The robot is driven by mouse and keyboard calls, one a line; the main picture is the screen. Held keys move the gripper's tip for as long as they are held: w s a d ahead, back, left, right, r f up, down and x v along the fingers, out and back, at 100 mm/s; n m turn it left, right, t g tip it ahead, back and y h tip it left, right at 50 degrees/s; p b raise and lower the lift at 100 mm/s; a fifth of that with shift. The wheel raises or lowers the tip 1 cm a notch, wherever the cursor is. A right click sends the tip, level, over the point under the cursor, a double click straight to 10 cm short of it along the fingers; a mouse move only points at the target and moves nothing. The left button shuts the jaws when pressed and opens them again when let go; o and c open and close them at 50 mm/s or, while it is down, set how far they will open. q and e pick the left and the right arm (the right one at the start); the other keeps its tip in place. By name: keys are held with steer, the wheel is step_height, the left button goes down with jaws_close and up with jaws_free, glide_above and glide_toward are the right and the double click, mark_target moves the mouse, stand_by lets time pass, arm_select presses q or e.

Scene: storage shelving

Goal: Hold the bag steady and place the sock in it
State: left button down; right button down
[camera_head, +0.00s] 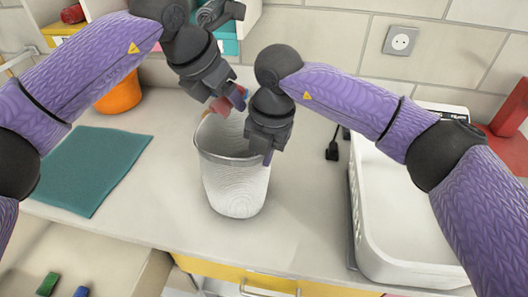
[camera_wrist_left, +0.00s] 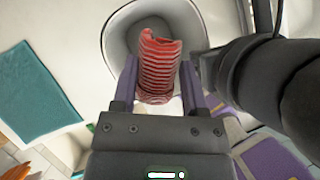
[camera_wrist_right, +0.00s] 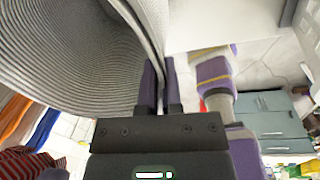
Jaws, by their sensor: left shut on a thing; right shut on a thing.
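The bag (camera_head: 235,185) is a pale, ribbed, bucket-shaped container standing upright and open on the counter. My right gripper (camera_head: 268,155) is shut on its right rim; the right wrist view shows the bag's wall (camera_wrist_right: 60,50) running between the fingers. The sock (camera_wrist_left: 160,62) is red and ribbed, and my left gripper (camera_wrist_left: 159,98) is shut on it. In the left wrist view the sock lies over the bag's mouth. In the head view the sock (camera_head: 220,106) shows only in part, above the far side of the bag's rim.
A teal cloth (camera_head: 95,165) lies left of the bag, with an orange pot (camera_head: 120,95) behind it. A white tray (camera_head: 410,235) stands to the right. A black plug (camera_head: 333,150) lies between bag and tray. The counter in front of the bag is clear.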

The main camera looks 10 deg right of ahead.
arm_select(q)
step_height(320, 180, down, 10)
stand_by(1.1)
steer(key=shift+r, duration=0.1)
steer(key=shift+c, duration=0.2)
jaws_free()
steer(key=v, duration=1.2)
arm_select(e)
steer(key=c, duration=0.7)
jaws_free()
